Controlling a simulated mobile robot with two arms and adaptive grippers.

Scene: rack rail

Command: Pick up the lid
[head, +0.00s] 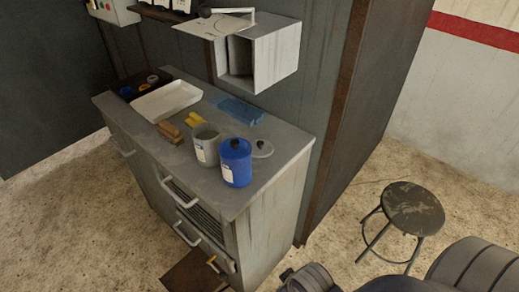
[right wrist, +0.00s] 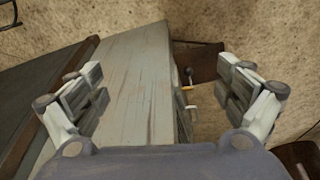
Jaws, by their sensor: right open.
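A small round grey lid (head: 262,149) with a dark knob lies on the cabinet top, just right of a blue canister (head: 236,163) that has a dark knob on top. An open grey can (head: 206,146) with a pale label stands left of the canister. In the right wrist view my right gripper (right wrist: 167,90) is open, with nothing between its fingers. It faces the cabinet's side and the floor, and the lid is not in that view. My left gripper is not in view.
The grey cabinet (head: 276,212) bears a white tray (head: 166,101), wooden blocks (head: 169,131) and a folded blue cloth (head: 241,111). An open metal box (head: 276,60) hangs on the wall above. A round stool (head: 413,208) stands on the floor at the right.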

